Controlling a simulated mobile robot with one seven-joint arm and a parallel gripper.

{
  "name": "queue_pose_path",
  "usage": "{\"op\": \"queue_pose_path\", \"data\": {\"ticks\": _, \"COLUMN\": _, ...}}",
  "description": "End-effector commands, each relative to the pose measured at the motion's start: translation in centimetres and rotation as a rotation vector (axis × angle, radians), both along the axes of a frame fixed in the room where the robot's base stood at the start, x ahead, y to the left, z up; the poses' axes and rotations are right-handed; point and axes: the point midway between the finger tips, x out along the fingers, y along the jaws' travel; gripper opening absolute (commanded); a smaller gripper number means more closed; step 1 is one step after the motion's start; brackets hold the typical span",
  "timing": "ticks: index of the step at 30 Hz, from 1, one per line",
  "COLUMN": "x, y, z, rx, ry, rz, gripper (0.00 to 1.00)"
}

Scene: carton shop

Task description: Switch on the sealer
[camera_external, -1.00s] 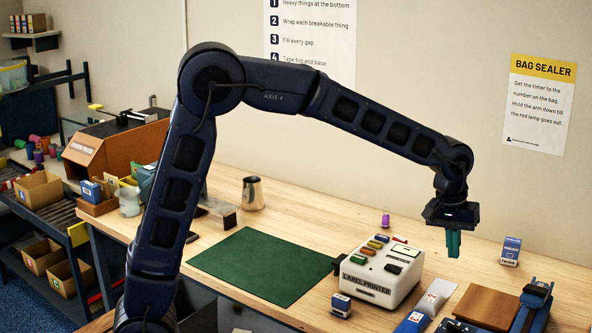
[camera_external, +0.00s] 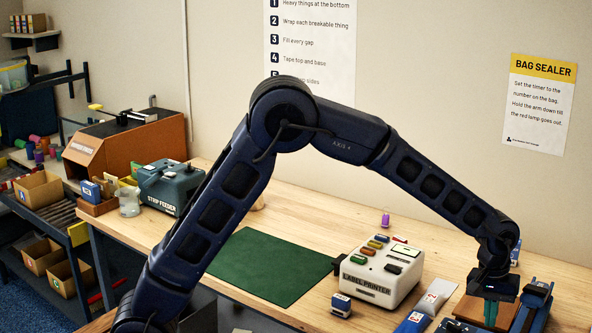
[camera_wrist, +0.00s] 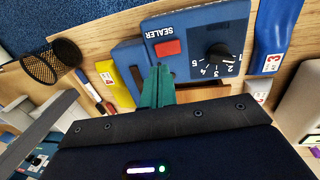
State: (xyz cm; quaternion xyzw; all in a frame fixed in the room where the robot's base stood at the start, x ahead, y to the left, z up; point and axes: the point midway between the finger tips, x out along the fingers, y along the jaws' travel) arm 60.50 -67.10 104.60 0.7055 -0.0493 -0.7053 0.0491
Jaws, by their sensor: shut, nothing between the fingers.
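The sealer (camera_wrist: 195,38) is a blue box with SEALER lettering, a red switch (camera_wrist: 167,48) and a black numbered dial (camera_wrist: 217,58) in the wrist view. In the external view part of the sealer (camera_external: 540,293) shows at the lower right, cut by the frame edge. My gripper (camera_wrist: 160,72) is shut and empty, with its teal fingertips just short of the red switch in the picture. I cannot tell whether they touch the sealer. In the external view my gripper (camera_external: 490,318) points down over the brown board (camera_external: 470,308) beside the sealer.
The label printer (camera_external: 378,275) stands left of my gripper, with a green mat (camera_external: 262,265) beyond it. A blue bag (camera_wrist: 277,35) lies beside the sealer's dial side. A mesh cup (camera_wrist: 50,62), pens (camera_wrist: 95,95) and a yellow object (camera_wrist: 117,80) lie on its other side.

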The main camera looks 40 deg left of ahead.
Motion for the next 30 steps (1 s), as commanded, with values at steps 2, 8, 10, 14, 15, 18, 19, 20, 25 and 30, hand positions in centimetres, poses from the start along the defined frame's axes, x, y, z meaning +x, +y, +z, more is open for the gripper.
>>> {"op": "queue_pose_path", "data": {"ticks": 2, "x": 0.0, "y": -0.2, "z": -1.5, "rx": 0.002, "ry": 0.002, "rz": 0.000, "gripper": 0.00}}
{"op": "queue_pose_path", "data": {"ticks": 8, "x": -0.1, "y": -0.7, "z": -4.5, "rx": 0.000, "ry": 0.001, "rz": 0.000, "gripper": 0.00}}
{"op": "queue_pose_path", "data": {"ticks": 10, "x": -0.1, "y": -0.7, "z": -5.3, "rx": 0.001, "ry": 0.002, "rz": 0.001, "gripper": 0.00}}
{"op": "queue_pose_path", "data": {"ticks": 14, "x": 0.0, "y": -0.9, "z": -6.2, "rx": 0.000, "ry": 0.001, "rz": 0.001, "gripper": 0.00}}
{"op": "queue_pose_path", "data": {"ticks": 15, "x": 0.0, "y": -0.9, "z": -6.3, "rx": 0.000, "ry": 0.000, "rz": 0.000, "gripper": 0.00}}
{"op": "queue_pose_path", "data": {"ticks": 18, "x": 0.0, "y": -0.9, "z": -6.5, "rx": -0.001, "ry": 0.000, "rz": 0.000, "gripper": 0.00}}
{"op": "queue_pose_path", "data": {"ticks": 19, "x": 0.0, "y": -0.9, "z": -6.5, "rx": -0.001, "ry": 0.000, "rz": 0.000, "gripper": 0.00}}
{"op": "queue_pose_path", "data": {"ticks": 20, "x": 0.0, "y": -0.9, "z": -6.5, "rx": -0.001, "ry": 0.000, "rz": 0.000, "gripper": 0.00}}
{"op": "queue_pose_path", "data": {"ticks": 25, "x": 0.0, "y": -0.9, "z": -6.5, "rx": -0.001, "ry": 0.000, "rz": 0.000, "gripper": 0.00}}
{"op": "queue_pose_path", "data": {"ticks": 30, "x": -0.1, "y": -1.1, "z": -6.8, "rx": 0.022, "ry": 0.002, "rz": -0.003, "gripper": 0.00}}
